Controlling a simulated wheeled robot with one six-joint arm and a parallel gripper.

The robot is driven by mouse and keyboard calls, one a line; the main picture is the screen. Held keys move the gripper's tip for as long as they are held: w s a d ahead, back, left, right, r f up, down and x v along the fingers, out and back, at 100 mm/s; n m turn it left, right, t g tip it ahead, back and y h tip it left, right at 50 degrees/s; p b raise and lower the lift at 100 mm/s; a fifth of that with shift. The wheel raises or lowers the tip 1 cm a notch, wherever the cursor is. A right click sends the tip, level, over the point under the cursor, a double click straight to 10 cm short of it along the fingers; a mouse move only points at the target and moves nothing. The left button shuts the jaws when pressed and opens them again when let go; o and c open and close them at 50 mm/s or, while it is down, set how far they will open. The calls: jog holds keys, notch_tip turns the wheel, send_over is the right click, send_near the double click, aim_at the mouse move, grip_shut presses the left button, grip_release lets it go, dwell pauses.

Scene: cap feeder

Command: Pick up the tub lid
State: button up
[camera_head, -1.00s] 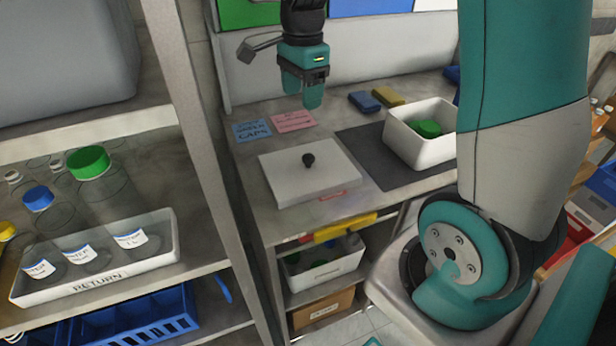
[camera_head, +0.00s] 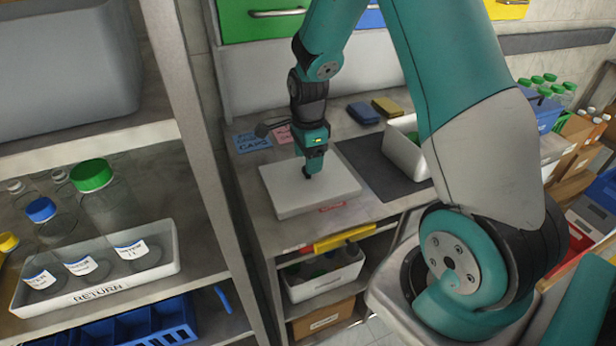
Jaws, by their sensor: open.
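The tub lid (camera_head: 325,193) is a flat, light grey square lying on the counter, with a small dark knob (camera_head: 307,174) on its top. My gripper (camera_head: 309,172) points down over the lid, its fingertips at the knob. The fingers hide part of the knob, and from this angle I cannot tell whether they touch it. The jaws are open.
A white tub (camera_head: 401,148) with something green inside stands on a dark mat (camera_head: 377,165) to the right. Blue and yellow pads (camera_head: 364,112) lie behind it. Paper notes (camera_head: 252,139) lie behind the lid. A shelf with a bottle tray (camera_head: 112,272) stands at the left.

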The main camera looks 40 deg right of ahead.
aim_at(292, 192)
notch_tip(292, 192, down, 4)
jog(key=shift+f+p, duration=0.1)
jog(key=shift+p, duration=0.2)
jog(key=c, duration=1)
